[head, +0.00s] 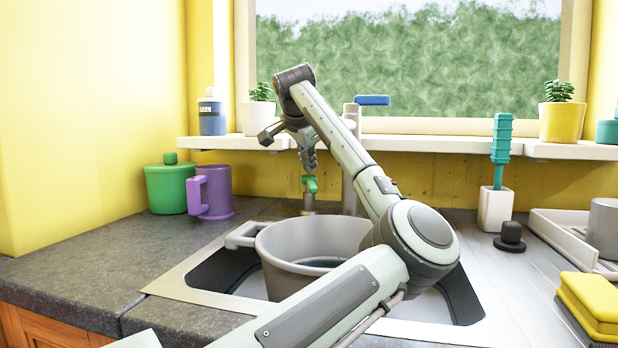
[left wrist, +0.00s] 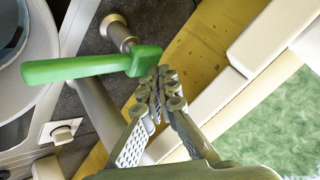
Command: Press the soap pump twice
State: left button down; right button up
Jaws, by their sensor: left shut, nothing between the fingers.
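The soap pump (head: 310,186) stands behind the sink, with a green head and spout on a metal collar. In the left wrist view its green spout (left wrist: 90,67) reaches across to the left, and the metal collar (left wrist: 119,34) shows beyond it. My left gripper (head: 309,166) points down just above the pump head. In the left wrist view its fingertips (left wrist: 163,82) are together, empty, right beside the thick end of the green head. I cannot tell whether they touch it. My right gripper is not in view.
A grey pot (head: 285,262) sits in the sink under my arm. The tap (head: 350,160) with a blue lever rises close right of the pump. A window shelf (head: 430,144) runs behind. A purple mug (head: 212,192) and green canister (head: 166,188) stand left.

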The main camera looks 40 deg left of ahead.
aim_at(309, 176)
pick_arm(q)
jog(key=shift+f+b, duration=0.7)
jog(key=shift+f, duration=0.35)
dwell(0.6)
jog(key=shift+r, duration=0.15)
jog(key=shift+r+p, duration=1.1)
jog(key=shift+r, duration=0.2)
notch_tip(309, 176, up, 5)
jog(key=p, duration=0.4)
dwell(1.7)
